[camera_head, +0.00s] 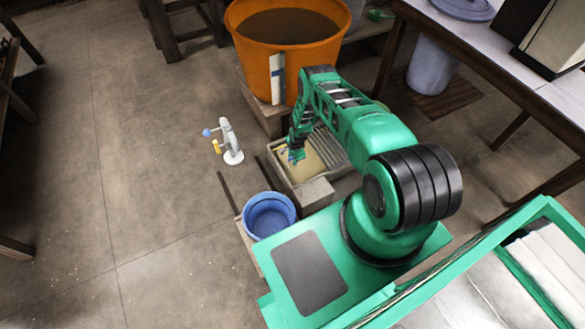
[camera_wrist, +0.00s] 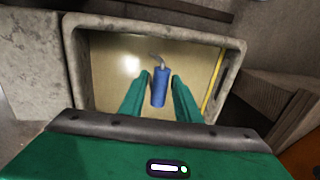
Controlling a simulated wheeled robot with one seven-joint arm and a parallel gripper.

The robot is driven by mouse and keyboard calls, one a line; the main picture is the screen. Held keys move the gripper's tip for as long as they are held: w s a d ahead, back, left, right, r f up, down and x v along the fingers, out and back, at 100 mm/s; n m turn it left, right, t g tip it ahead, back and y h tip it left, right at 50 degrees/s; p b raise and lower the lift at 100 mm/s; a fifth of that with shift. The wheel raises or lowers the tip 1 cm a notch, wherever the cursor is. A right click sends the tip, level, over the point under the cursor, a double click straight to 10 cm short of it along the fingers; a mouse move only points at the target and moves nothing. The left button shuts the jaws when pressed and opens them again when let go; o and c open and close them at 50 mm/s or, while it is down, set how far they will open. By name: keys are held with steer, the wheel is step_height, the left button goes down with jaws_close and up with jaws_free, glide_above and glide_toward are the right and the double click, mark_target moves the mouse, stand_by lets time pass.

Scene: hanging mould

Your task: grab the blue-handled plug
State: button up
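The blue-handled plug (camera_wrist: 159,88) shows in the wrist view, a blue cylinder with a thin greyish hooked piece at its far end. It is over the yellowish floor of a stone basin (camera_wrist: 73,62); I cannot tell how high. My gripper (camera_wrist: 160,79) is open, with one green finger on each side of the blue handle and a visible gap on both sides. In the head view my gripper (camera_head: 297,154) reaches down into the basin (camera_head: 322,189), and the plug cannot be told apart clearly there.
A yellow strip (camera_wrist: 213,83) lies along the basin's right side. An orange tub (camera_head: 252,62) stands behind the basin and a blue bucket (camera_head: 268,214) in front. A white stand (camera_head: 228,140) with blue and yellow knobs is to the left. The floor farther left is clear.

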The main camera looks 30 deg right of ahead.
jaws_close()
steer(key=shift+r, duration=0.1)
